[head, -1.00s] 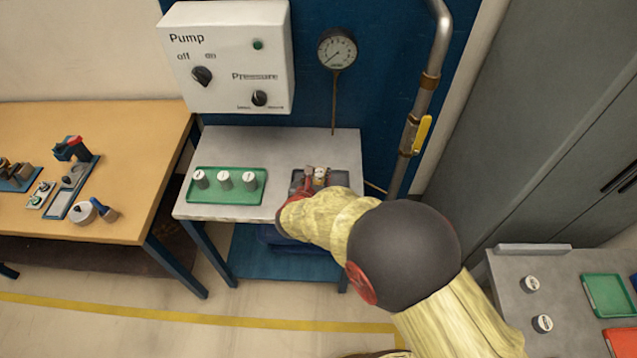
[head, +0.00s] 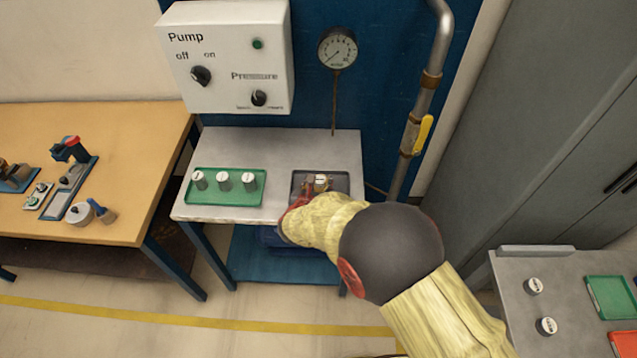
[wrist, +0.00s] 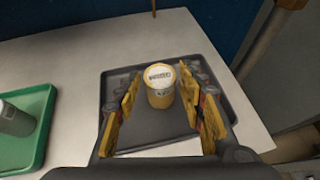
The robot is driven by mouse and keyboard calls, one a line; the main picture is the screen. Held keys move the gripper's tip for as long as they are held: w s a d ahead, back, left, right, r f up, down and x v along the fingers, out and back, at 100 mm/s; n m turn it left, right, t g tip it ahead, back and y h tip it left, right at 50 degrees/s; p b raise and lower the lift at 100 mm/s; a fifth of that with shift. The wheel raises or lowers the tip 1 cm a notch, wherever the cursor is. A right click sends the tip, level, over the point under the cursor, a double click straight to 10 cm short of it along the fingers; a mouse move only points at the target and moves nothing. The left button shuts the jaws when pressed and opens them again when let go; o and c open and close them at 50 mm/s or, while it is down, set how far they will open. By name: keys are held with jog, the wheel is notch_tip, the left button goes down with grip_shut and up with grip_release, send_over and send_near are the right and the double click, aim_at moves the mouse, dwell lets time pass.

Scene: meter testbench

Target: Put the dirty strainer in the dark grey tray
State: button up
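The dirty strainer (wrist: 160,88), a small yellowish-brown cylinder with a white printed top, stands upright on the dark grey tray (wrist: 118,84) in the wrist view. In the head view, the strainer (head: 321,181) shows as a small pale shape over the tray (head: 342,178), on the right part of the pump bench. My gripper (wrist: 165,100) is open around it, with a yellow-padded finger on each side and a visible gap to each. In the head view, my gripper (head: 312,188) is over the tray, and my arm hides the tray's front part.
A green tray (head: 226,198) with three grey cylinders stands on the left of the bench (head: 283,150). A pipe with a yellow-handled valve (head: 422,134) rises to the right. Another table at right holds two cylinders, a green tray (head: 607,296) and a red tray (head: 622,344).

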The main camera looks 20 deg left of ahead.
jog(key=shift+o, duration=1)
jog(key=shift+r, duration=0.15)
jog(key=shift+s+r+p, duration=0.25)
jog(key=shift+s+p, duration=0.05)
jog(key=p+v, duration=0.1)
jog(key=v, duration=1)
jog(key=shift+p, duration=0.4)
jog(key=shift+s, duration=0.1)
